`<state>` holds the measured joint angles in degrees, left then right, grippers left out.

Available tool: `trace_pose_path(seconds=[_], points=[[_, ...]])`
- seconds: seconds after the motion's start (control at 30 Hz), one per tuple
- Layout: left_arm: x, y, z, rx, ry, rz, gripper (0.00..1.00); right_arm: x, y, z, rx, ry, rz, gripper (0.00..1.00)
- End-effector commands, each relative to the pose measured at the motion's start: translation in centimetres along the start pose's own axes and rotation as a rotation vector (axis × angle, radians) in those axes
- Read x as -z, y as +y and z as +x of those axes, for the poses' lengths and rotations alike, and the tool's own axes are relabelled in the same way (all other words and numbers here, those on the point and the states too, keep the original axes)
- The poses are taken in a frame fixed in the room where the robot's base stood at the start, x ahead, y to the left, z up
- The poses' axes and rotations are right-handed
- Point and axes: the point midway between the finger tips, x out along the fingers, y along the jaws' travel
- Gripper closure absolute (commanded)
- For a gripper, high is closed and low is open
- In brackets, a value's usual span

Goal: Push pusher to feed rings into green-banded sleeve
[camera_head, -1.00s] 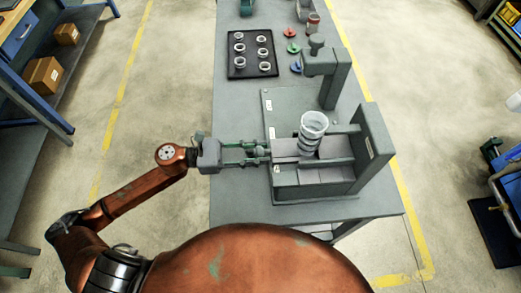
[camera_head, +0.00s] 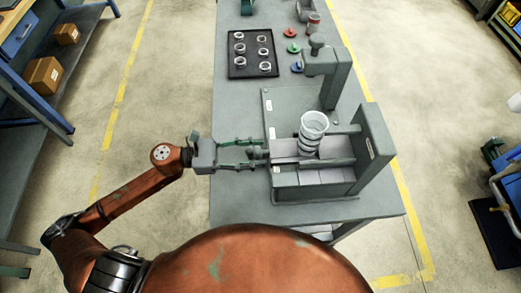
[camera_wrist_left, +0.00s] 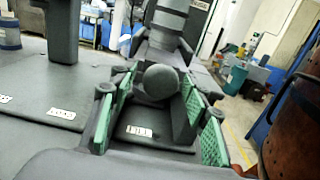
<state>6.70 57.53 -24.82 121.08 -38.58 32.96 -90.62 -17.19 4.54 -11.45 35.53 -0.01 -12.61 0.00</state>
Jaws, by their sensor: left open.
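The pusher's round grey knob (camera_head: 255,153) sticks out at the left end of the grey machine. My left gripper (camera_head: 262,154) is open around the knob, its green-padded fingers apart on either side. In the left wrist view the knob (camera_wrist_left: 157,82) sits between the open fingers (camera_wrist_left: 160,101), with a gap on both sides. A pale, clear-walled sleeve (camera_head: 314,124) with dark and light bands stands in the machine's channel, leaning slightly; I cannot make out a green band. It also shows behind the knob in the left wrist view (camera_wrist_left: 168,18). My right gripper is out of view.
A grey end block (camera_head: 372,145) closes the channel on the right. A grey post with an arm (camera_head: 333,75) rises behind the sleeve. A black tray (camera_head: 238,72) with several rings and some coloured knobs (camera_head: 293,48) lie further back. The table left of the machine is clear.

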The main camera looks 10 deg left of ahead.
Motion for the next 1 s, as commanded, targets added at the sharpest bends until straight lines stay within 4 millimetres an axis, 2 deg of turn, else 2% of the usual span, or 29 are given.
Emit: trace_pose_path(seconds=[0.6,1.0], points=[[0.1,-0.1,-4.0,0.001,0.001,-0.001,0.56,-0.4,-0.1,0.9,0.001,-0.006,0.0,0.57],[0.0,-0.1,-4.2,0.001,0.0,0.0,0.56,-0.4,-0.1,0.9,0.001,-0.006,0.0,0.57]])
